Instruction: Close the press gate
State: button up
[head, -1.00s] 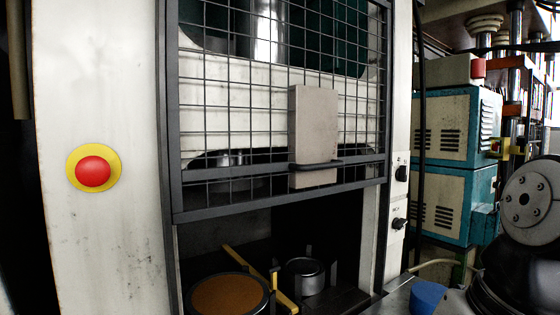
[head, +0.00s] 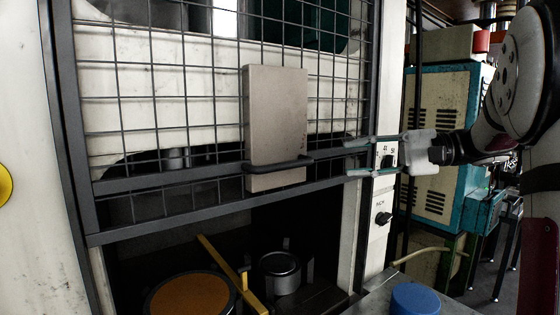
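The press gate (head: 220,203) is a dark framed wire mesh in the head view. It is raised, with a dark opening below its bottom bar. A beige plate (head: 276,115) is on the gate, with a dark bar handle (head: 279,165) across its lower part. My gripper (head: 350,157) reaches in from the right at about the handle's height. Its two thin fingers are spread apart, with nothing seen between them. The fingertips lie to the right of the handle in the picture, near the gate's right edge. I cannot tell whether they touch the gate.
Inside the opening are an orange-topped round pot (head: 190,296), a yellow bar (head: 228,272) and a metal cylinder (head: 280,272). A control panel with knobs (head: 383,218) is on the right post. A blue object (head: 415,299) stands at the lower right. A teal machine (head: 440,140) stands behind.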

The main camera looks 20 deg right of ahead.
aim_at(296, 165)
jog(key=p+x, duration=0.2)
jog(key=x, duration=1.1)
jog(key=shift+a, duration=0.3)
grip_shut()
